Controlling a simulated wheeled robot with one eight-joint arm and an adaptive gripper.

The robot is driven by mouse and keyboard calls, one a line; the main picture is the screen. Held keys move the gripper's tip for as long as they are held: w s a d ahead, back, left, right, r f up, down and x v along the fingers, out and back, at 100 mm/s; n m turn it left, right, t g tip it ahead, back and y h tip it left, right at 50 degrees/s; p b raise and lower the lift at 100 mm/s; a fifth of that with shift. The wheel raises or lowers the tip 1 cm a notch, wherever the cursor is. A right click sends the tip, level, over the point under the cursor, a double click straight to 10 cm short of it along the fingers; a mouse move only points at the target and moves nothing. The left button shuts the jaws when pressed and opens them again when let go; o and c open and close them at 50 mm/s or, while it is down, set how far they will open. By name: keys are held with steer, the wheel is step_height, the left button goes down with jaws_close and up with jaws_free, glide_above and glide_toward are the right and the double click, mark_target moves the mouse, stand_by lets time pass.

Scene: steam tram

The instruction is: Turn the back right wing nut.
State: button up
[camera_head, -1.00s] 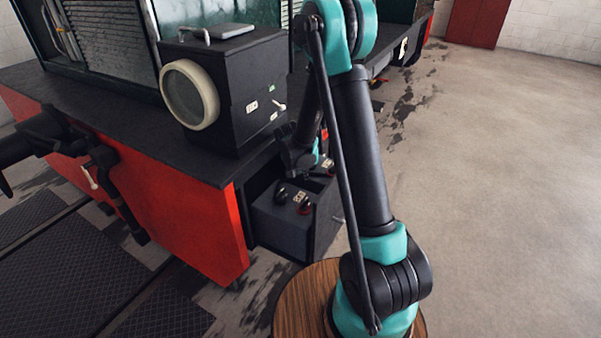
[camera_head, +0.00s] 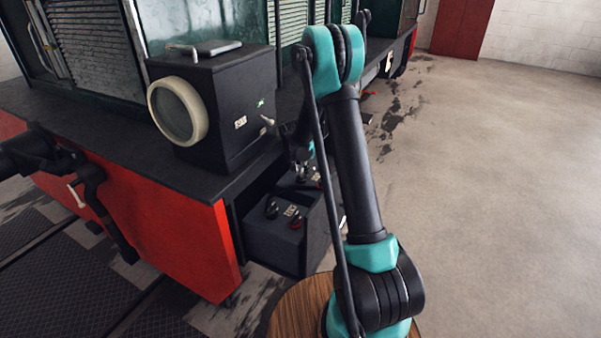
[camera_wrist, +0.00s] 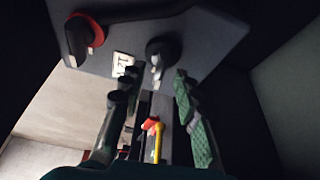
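A dark battery box (camera_head: 275,240) stands in an open compartment under the tram's deck, with black and red terminals on top. In the wrist view its grey top (camera_wrist: 210,35) carries a black terminal (camera_wrist: 163,50) with a small metallic wing nut (camera_wrist: 157,68). A red-ringed terminal (camera_wrist: 82,35) with a black cable lies to the left. My gripper (camera_wrist: 152,82) is open, its two green-padded fingers on either side of the wing nut's position. Contact cannot be told. In the head view my gripper (camera_head: 302,168) is small and partly hidden at the box's far end.
A black lamp (camera_head: 215,110) with a round pale-rimmed lens stands on the deck above the box. The red tram panel (camera_head: 180,245) is left of the compartment. Dark walls stand close around the box in the wrist view. The floor (camera_head: 480,200) at right is clear.

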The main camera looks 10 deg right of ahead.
steer(key=shift+w+f, duration=0.15)
steer(key=shift+f, duration=0.4)
jaws_close()
steer(key=shift+m, duration=0.5)
jaws_free()
